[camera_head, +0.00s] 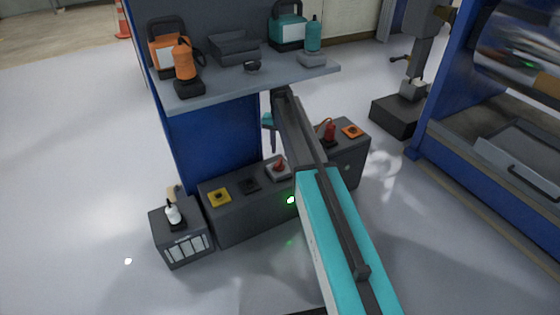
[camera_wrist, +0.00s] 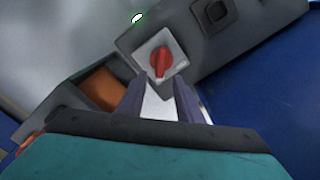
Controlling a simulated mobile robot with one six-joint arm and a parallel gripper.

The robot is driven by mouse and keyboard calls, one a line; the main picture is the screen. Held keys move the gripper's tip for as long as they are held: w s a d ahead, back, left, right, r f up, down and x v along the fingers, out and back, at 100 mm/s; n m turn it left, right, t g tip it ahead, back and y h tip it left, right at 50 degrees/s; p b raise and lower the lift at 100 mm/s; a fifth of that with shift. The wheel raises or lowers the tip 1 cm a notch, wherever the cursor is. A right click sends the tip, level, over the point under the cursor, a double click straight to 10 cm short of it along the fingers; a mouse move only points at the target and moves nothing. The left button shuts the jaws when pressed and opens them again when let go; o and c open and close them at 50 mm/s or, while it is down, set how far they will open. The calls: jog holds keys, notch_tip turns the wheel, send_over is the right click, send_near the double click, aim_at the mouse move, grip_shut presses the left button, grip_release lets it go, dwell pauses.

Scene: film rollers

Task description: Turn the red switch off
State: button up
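The red switch (camera_wrist: 161,62) is a rotary knob on a pale square plate, set in a dark grey console (camera_wrist: 120,42). In the wrist view it lies just beyond my fingertips, with its grip running nearly up and down the picture. My gripper (camera_wrist: 158,84) is open, its two dark fingers apart with nothing between them, and the knob is ahead of the gap. In the head view the red switch (camera_head: 280,166) is on the console top, left of my arm. My gripper (camera_head: 271,128) is partly hidden there behind the arm. I cannot tell whether it touches the knob.
On the console, a black switch (camera_head: 249,185) and a yellow-plated switch (camera_head: 219,197) lie left; a red handle (camera_head: 330,133) and an orange-plated switch (camera_head: 352,131) lie right. A shelf (camera_head: 290,75) with tools overhangs behind. A blue panel (camera_head: 212,140) stands behind the console.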

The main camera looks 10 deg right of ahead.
aim_at(280, 159)
jog(key=shift+f+b, duration=1.05)
jog(key=shift+f, duration=1.45)
jog(key=shift+c, duration=0.2)
grip_shut()
